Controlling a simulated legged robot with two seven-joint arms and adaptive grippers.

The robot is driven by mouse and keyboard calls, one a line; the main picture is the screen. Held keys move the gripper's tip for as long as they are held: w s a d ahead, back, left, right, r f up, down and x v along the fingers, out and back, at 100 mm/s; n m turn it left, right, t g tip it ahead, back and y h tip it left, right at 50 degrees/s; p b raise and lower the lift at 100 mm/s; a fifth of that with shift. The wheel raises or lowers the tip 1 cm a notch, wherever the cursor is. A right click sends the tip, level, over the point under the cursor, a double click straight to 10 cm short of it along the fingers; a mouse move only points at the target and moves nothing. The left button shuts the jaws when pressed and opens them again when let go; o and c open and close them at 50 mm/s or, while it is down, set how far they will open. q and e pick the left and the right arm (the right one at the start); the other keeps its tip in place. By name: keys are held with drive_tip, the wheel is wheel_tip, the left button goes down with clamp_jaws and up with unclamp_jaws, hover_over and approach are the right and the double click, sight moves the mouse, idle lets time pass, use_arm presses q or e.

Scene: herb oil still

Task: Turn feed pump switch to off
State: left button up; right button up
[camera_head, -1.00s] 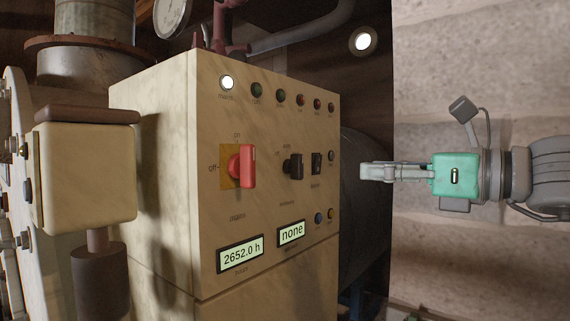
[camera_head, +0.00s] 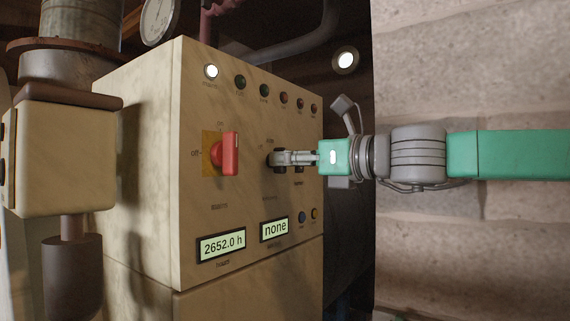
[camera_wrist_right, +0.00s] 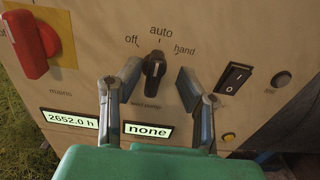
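The feed pump switch is a black rotary knob (camera_wrist_right: 154,72) on the cream control panel (camera_head: 215,105). In the right wrist view its labels read off, auto and hand, and the knob points up at about auto. My right gripper (camera_wrist_right: 158,82) is open, with one finger on each side of the knob; I cannot tell whether they touch it. In the head view the right gripper (camera_head: 277,158) reaches the panel from the right and partly hides the knob. My left gripper is not in view.
A red mains switch (camera_head: 230,153) sits left of the knob. A black rocker switch (camera_wrist_right: 233,79) is close to the right finger. Two displays (camera_head: 222,246) lie below, and a row of lamps (camera_head: 240,82) runs above. A cream box (camera_head: 65,150) stands at the left.

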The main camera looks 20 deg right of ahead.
drive_tip(key=shift+w+a, duration=0.2)
drive_tip(key=shift+a, duration=0.4)
clamp_jaws()
drive_tip(key=shift+d, duration=0.1)
drive_tip(key=shift+n, duration=0.3)
drive_tip(key=n, duration=0.4)
drive_tip(key=shift+n, duration=0.3)
drive_tip(key=shift+s+a+f+n+b, duration=0.1)
drive_tip(key=shift+n+b, duration=0.15)
drive_tip(key=shift+n, duration=1.05)
drive_tip(key=shift+a+f+n+b, duration=0.1)
drive_tip(key=shift+n+b, duration=0.1)
drive_tip(key=shift+n, duration=1.1)
